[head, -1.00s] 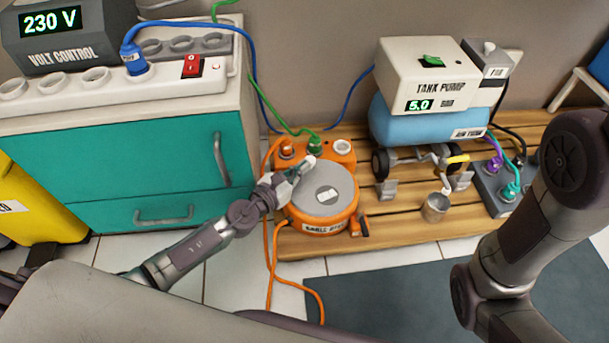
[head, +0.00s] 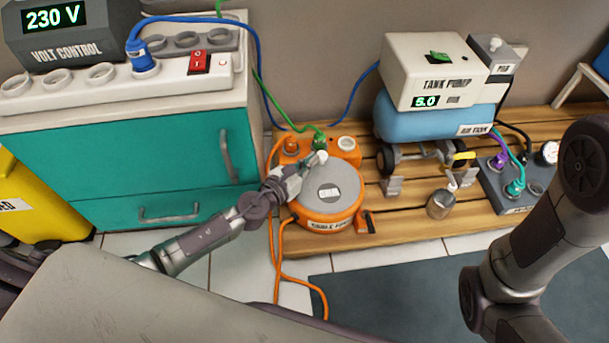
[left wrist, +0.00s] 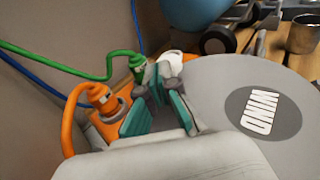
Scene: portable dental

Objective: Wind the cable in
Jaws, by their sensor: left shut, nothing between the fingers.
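The orange cable reel (head: 330,218) sits on the wooden pallet, with a grey round top (head: 342,180) marked WIND. My left gripper (head: 308,166) reaches over the back left of this top, close to a small white knob (head: 322,157). The knob also shows in the left wrist view (left wrist: 171,60), just beyond the fingertips (left wrist: 160,82). The fingers hold nothing; I cannot tell whether they touch the knob. The orange cable (head: 275,262) runs down from the reel onto the floor. An orange plug (left wrist: 100,96) and a green plug (left wrist: 138,64) stand beside the gripper. My right gripper is out of view.
A teal cabinet (head: 120,180) stands left of the reel. A tank pump (head: 432,75) on a blue air tank (head: 425,118) stands to the right, with a small metal cup (head: 440,205) before it. Green and blue cables hang behind the reel.

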